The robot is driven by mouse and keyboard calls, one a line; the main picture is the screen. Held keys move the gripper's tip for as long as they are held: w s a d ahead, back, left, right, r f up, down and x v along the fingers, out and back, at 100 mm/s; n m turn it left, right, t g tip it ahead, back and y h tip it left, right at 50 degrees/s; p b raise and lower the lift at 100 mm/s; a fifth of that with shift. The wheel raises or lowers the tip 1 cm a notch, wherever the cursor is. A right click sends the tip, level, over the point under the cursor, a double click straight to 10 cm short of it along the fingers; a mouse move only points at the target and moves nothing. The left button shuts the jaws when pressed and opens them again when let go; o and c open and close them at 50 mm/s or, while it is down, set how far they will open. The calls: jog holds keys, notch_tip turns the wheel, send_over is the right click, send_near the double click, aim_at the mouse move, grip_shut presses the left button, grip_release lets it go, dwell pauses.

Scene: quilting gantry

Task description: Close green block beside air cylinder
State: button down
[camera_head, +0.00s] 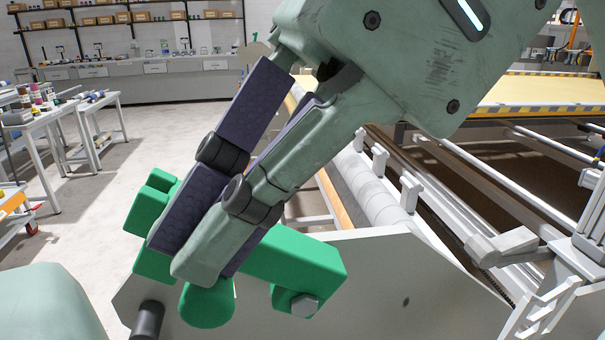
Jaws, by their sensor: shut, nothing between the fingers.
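A rounded green end (207,307) and a notched green part (150,205) show to the left. My gripper (182,247) is shut and empty, its fingers pointing down-left across the green block and hiding its middle. I cannot tell whether the fingers touch it. A dark cylindrical piece (148,320) at the bottom edge may be part of the air cylinder; the rest of it is not clear.
A long grey fabric roller (365,188) and rails run back from the plate on the right. A white bracket (565,265) stands at far right. A yellow-edged table (545,92) is behind. Worktables (50,125) stand at left, with open floor (90,215) between.

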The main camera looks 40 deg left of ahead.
jog(key=shift+s+a+f+t+h, duration=0.35)
jog(key=shift+s+a+t+h, duration=0.1)
jog(key=shift+s+t, duration=0.2)
jog(key=shift+s+a+f+t+h, duration=0.65)
jog(key=shift+f+t+h, duration=0.15)
jog(key=shift+t, duration=0.35)
